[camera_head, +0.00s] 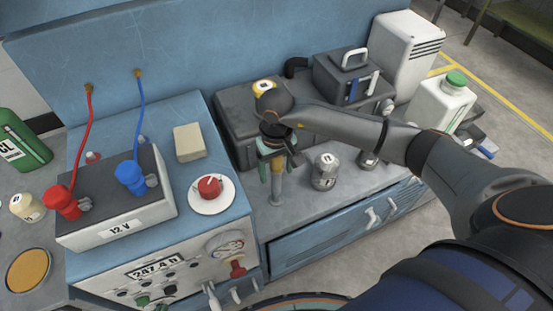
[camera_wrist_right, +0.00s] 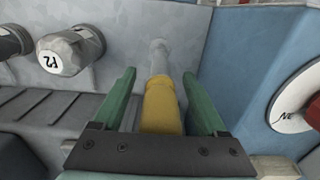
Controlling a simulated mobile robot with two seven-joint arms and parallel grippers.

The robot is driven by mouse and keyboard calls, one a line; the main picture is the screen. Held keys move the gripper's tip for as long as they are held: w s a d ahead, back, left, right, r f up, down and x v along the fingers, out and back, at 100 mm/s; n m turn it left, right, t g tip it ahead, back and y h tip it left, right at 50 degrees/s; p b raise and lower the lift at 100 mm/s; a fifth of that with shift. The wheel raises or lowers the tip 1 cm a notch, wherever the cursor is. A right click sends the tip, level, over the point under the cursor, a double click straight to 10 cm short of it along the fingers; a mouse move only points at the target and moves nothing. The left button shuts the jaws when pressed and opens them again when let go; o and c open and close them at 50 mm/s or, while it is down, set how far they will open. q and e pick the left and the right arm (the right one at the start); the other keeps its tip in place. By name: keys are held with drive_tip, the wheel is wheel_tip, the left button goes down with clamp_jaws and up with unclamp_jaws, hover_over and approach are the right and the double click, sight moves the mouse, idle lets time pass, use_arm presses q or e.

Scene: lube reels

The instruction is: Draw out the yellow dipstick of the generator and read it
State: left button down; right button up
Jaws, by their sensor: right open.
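The yellow dipstick handle (camera_wrist_right: 162,106) stands in a pale grey tube (camera_wrist_right: 160,55) in the right wrist view. My right gripper (camera_wrist_right: 160,95) is open, with one green finger on each side of the handle. A narrow gap shows on both sides, so it does not look clamped. In the head view my right gripper (camera_head: 277,172) points down over the dipstick tube (camera_head: 277,192) at the generator's front, and only a little yellow handle (camera_head: 279,164) shows between the fingers. The generator's dark engine block (camera_head: 232,125) is behind. My left gripper is not in view.
A grey canister (camera_head: 325,170) stands right of the tube. Left are a blue cabinet with a red knob (camera_head: 210,187) and a 12 V battery (camera_head: 115,205) with red and blue clamps. A yellow cap (camera_head: 263,87) sits on the engine. A white green-capped jug (camera_head: 443,103) stands right.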

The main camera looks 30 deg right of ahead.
drive_tip(key=shift+f, duration=0.15)
drive_tip(key=shift+c, duration=0.2)
clamp_jaws()
idle(0.4)
